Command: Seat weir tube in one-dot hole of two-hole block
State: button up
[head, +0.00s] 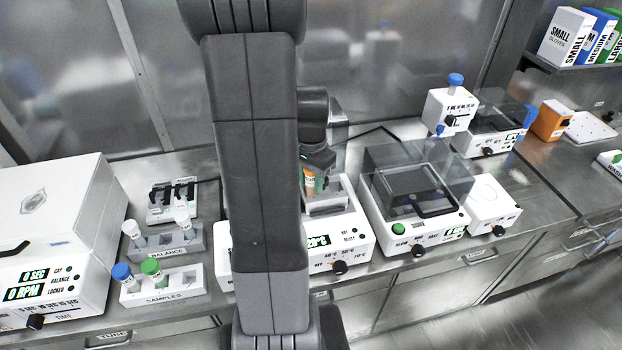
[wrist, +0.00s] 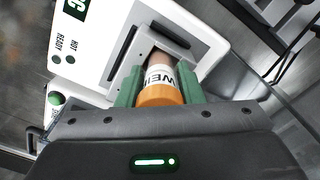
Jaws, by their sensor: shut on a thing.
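The weir tube (head: 309,182) has an orange cap and a white label with black letters. In the wrist view the tube (wrist: 158,76) lies between the green fingers of my gripper (wrist: 159,88), which is shut on it. In the head view my gripper (head: 316,172) is over the white heater with the green display. A grey block (head: 325,209) sits in the heater's top, and it also shows in the wrist view (wrist: 178,49) beyond the tube. The tube's lower end, the holes and any dot marks are hidden, so I cannot tell whether the tube is in a hole.
A lidded white device (head: 418,215) stands right of the heater (head: 352,240). Left are the samples rack (head: 185,287) with blue-capped and green-capped tubes, the balance rack (head: 178,246), and a large white centrifuge (head: 60,220). My arm hides part of the heater.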

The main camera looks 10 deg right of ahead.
jog(key=shift+f, duration=0.15)
jog(key=shift+f, duration=0.25)
jog(key=o, duration=1)
jog(key=shift+r, duration=0.1)
jog(key=shift+c, duration=0.2)
notch_tip(320, 180, up, 12)
jog(key=shift+r+b, duration=0.15)
jog(key=shift+b, duration=0.15)
